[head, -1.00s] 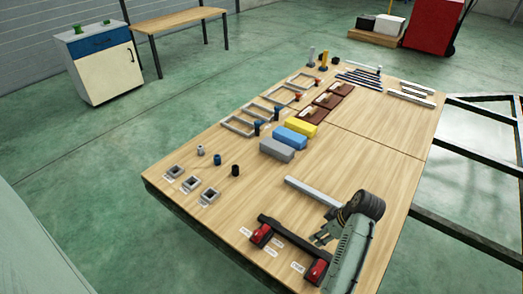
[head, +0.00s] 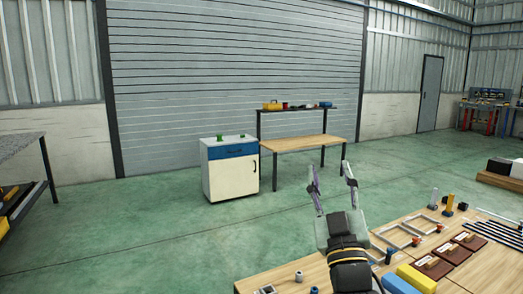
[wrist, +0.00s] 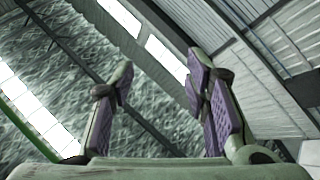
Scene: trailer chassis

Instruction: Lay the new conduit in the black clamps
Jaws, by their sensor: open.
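My gripper (head: 332,177) is raised in front of the work table (head: 268,278), its fingers pointing up, apart and empty. In the wrist view my gripper (wrist: 160,90) also shows spread fingers with only the roof and wall beyond. Several thin dark and light rods (head: 497,232) lie at the far right of the table, cut off by the frame edge. I cannot tell whether one of them is the new conduit. I cannot make out the black clamps in either view.
Yellow (head: 416,277) and blue (head: 395,285) blocks, brown boxes (head: 467,243) and grey frames (head: 398,234) crowd the table. A white cabinet (head: 232,178) and a wooden bench (head: 300,144) stand by the shutter. Green floor between is clear.

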